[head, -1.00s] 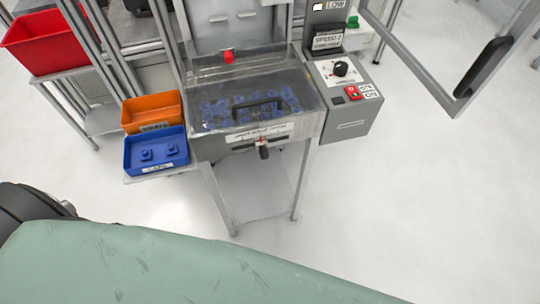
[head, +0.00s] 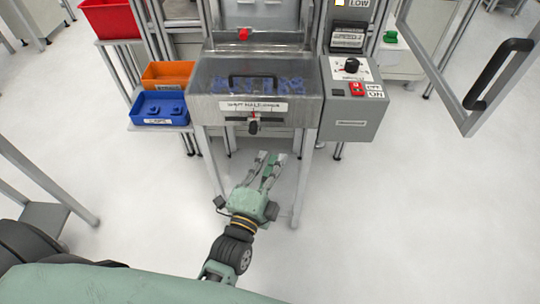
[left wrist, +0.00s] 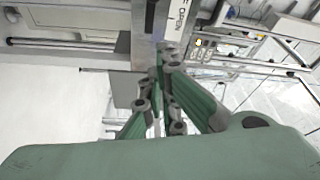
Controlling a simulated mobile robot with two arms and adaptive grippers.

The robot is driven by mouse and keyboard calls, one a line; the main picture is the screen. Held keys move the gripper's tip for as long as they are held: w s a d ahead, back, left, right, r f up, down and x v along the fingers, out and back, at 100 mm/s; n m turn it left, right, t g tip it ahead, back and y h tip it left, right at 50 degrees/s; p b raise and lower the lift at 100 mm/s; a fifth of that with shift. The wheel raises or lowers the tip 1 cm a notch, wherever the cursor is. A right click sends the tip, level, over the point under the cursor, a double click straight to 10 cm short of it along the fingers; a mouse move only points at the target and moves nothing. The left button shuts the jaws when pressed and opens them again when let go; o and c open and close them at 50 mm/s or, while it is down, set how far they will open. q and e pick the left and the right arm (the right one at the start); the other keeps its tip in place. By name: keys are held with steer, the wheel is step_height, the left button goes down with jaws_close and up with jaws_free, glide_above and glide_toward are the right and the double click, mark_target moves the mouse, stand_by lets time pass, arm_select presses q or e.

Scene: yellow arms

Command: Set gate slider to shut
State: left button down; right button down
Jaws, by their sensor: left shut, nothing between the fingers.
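The gate slider (head: 253,126) is a dark knob on a short horizontal slot in the front of a grey machine, below a white label (head: 254,107). The knob is near the middle of the slot. My left gripper (head: 271,156) is below and in front of the slider, apart from it, with its fingers pointing at the machine. It is shut and empty. In the left wrist view my left fingertips (left wrist: 165,62) meet in front of a metal plate marked OPEN (left wrist: 178,18). My right gripper is out of view.
A clear-lidded hopper (head: 225,85) holds blue parts above the slider. A control box (head: 352,105) with a dial and red switch stands right of it. Orange (head: 167,74) and blue (head: 159,108) bins are on the left. An open framed door (head: 468,122) hangs at right.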

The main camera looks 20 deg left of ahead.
mark_target(251, 130)
arm_select(q)
steer(key=w+a+p, duration=0.1)
steer(key=w+a, duration=0.2)
steer(key=w, duration=0.5)
steer(key=shift+a+f, duration=0.15)
steer(key=shift+f, duration=0.05)
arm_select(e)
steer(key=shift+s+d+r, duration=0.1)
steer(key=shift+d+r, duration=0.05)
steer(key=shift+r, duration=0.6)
